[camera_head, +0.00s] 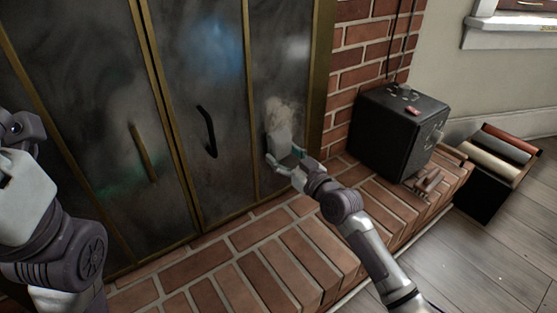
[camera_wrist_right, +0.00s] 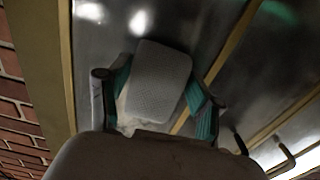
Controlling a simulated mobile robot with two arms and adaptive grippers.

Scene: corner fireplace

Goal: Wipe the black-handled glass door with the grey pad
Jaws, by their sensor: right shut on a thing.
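The black-handled glass door (camera_head: 180,60) is a brass-framed, sooty panel pair in the head view, with its black handle (camera_head: 207,131) near the middle. A pale smudge (camera_head: 285,108) marks its right pane. The grey pad (camera_head: 279,132) is against or very close to the lower part of that pane, just below the smudge; contact is hard to tell. My right gripper (camera_head: 285,153) is shut on the pad. In the right wrist view the pad (camera_wrist_right: 160,78) sits between the teal-lined fingers. My left arm shows at the left edge, its gripper out of view.
A second glass door (camera_head: 75,80) with a brass handle (camera_head: 143,152) is at the left. The brick hearth (camera_head: 270,260) runs below. A black box (camera_head: 395,130) stands on it to the right, with a brush-like thing (camera_head: 428,181) nearby and a bin of rolls (camera_head: 490,185) beyond.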

